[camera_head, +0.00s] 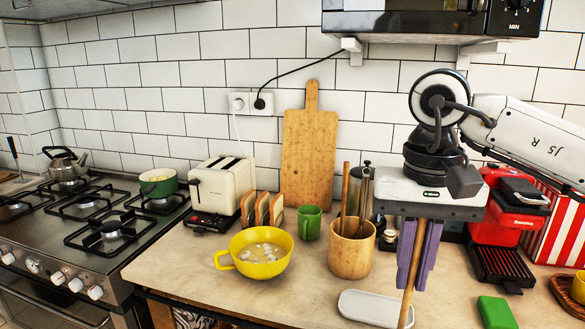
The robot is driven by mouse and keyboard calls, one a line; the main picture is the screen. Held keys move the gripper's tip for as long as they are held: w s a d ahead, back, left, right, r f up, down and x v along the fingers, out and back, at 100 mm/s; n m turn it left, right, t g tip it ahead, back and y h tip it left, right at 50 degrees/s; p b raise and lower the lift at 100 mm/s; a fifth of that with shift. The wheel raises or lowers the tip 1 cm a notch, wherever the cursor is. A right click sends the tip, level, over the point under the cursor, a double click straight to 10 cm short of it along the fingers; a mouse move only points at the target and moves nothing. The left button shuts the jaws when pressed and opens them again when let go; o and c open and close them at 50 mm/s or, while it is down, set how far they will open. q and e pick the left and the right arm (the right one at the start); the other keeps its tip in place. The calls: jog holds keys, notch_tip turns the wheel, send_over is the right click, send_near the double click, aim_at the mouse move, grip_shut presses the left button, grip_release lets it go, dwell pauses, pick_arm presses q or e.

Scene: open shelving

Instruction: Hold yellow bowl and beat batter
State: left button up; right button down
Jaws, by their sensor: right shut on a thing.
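The yellow bowl (262,270) stands upright on the counter, left of the middle, with its handle to the left. It holds pale batter with whitish lumps. My right gripper (416,270), with purple fingers, points down over the counter to the right of the bowl, well apart from it. It is shut on a wooden stick (411,268) that hangs down and slants slightly left. The stick's lower end is out of the picture, so I cannot tell what tool it is. My left gripper is not in view.
A wooden utensil holder (352,250) stands between the bowl and my right gripper. A green mug (311,223), bread slices (262,209) and a toaster (222,186) stand behind the bowl. A white tray (372,309) lies in front. A red machine (497,212) is right.

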jog(key=s+d+f+n+b, duration=0.1)
jog(key=s+f, duration=0.4)
jog(key=f, duration=0.4)
jog(key=s+d+f+n+b, duration=0.1)
jog(key=s+f, duration=0.4)
jog(key=f, duration=0.5)
jog(key=shift+d+f+n+b, duration=0.15)
jog(key=shift+d+n+b, duration=0.25)
jog(key=shift+d+b, duration=0.35)
